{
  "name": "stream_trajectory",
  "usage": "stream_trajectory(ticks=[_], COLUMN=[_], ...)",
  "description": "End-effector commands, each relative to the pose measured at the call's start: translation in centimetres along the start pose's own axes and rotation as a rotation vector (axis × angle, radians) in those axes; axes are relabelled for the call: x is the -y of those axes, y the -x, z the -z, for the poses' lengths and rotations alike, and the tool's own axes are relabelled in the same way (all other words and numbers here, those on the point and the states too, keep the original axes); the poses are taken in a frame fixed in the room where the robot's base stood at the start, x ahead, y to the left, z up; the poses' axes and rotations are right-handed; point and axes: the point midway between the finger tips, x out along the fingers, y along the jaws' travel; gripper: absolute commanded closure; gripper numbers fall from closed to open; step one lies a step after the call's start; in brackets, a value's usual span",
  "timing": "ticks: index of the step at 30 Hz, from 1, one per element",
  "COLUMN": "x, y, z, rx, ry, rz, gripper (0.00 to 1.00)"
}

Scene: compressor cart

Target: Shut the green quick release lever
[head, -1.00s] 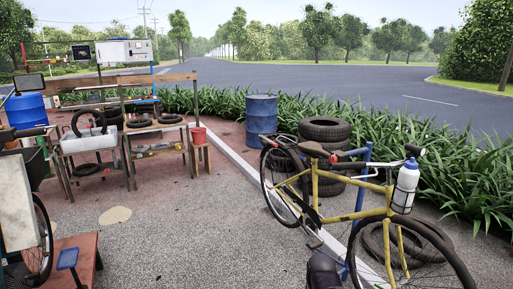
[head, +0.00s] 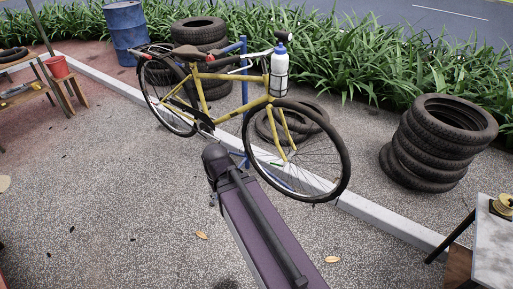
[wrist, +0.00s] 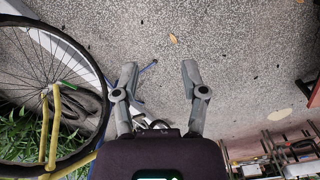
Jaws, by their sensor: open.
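The green quick release lever (wrist: 68,85) shows in the wrist view at the hub of a bicycle wheel, beside the end of the yellow fork. In the head view a small green spot near the front wheel hub appears to be the same lever (head: 275,164). The yellow bicycle (head: 237,76) stands upright by the kerb, with its front wheel (head: 347,166) toward me. My gripper (wrist: 159,73) is open and empty in the wrist view, over bare ground to the right of the wheel, apart from the lever. It does not show in the head view.
A blue stand post (head: 244,70) rises beside the bicycle. Stacked tyres (head: 430,150) stand to the right, and a blue barrel (head: 126,30) stands behind left. A table (head: 494,240) is at the lower right. Ground in front of the bicycle is clear.

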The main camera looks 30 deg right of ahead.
Motion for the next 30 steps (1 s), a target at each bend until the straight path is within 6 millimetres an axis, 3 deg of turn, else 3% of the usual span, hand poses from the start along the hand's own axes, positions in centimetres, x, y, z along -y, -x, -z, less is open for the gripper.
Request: stream_trajectory(ticks=[8, 18, 30], x=[-2.5, -7.7, -13.5], y=[-3.7, -8.9, -13.6], z=[1.7, 4.9, 8.3], rx=[-0.059, -0.176, -0.303], ry=[-0.012, -0.016, 0.013], rz=[-0.097, -0.298, -0.54], gripper=[0.44, 0.44, 0.44])
